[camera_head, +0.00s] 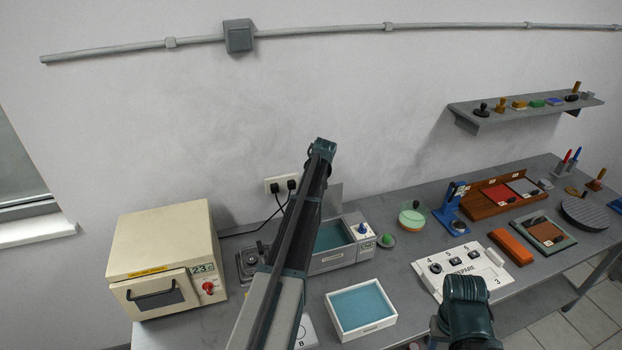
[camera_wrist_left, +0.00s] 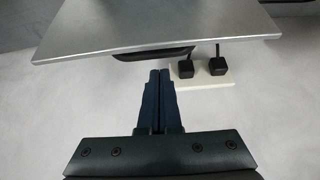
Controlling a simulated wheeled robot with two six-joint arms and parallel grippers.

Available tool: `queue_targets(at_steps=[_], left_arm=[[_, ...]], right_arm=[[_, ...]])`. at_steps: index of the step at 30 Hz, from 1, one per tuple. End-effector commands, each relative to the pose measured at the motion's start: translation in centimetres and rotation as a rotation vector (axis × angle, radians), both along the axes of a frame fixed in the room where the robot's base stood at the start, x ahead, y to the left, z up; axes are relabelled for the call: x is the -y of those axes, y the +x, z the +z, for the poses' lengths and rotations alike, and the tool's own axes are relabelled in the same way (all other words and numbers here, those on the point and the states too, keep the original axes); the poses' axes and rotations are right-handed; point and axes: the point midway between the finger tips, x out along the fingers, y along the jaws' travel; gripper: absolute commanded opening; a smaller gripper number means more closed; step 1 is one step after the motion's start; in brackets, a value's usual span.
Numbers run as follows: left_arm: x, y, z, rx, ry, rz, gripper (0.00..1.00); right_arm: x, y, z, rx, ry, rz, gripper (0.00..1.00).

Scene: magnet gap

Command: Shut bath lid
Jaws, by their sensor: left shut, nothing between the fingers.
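The bath (camera_head: 340,262) is a grey metal box with blue liquid inside, at the middle of the bench. Its grey lid (camera_head: 334,197) stands raised at the back, partly hidden by my left arm. In the left wrist view a metal panel, apparently the lid (camera_wrist_left: 155,25), fills the top, with a dark handle (camera_wrist_left: 152,53) at its edge. My left gripper (camera_wrist_left: 160,75) is shut and empty, its tips just short of that handle in the picture; I cannot tell whether they touch. My right arm's teal end (camera_head: 467,310) is at the bottom right; its fingers are not clear.
A cream oven (camera_head: 165,265) stands left of the bath. A white tray of blue liquid (camera_head: 361,307) lies in front. A white numbered panel (camera_head: 460,268) and a green-filled glass dish (camera_head: 412,217) are to the right. Two plugs sit in a wall socket (camera_head: 284,184) behind.

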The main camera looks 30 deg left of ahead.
Motion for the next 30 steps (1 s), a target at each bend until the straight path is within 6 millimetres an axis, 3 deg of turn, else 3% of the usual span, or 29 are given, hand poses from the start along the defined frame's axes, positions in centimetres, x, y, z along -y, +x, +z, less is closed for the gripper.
queue_targets(at_steps=[4,30], left_arm=[[1.0,-0.9,-0.2,0.0,0.0,0.0,0.0],[2.1,-1.9,0.0,0.057,0.07,0.002,0.0]], right_arm=[[0.0,0.0,-0.2,0.0,0.0,0.0,0.5],[0.0,0.0,-1.1,0.0,-0.001,0.002,0.5]])
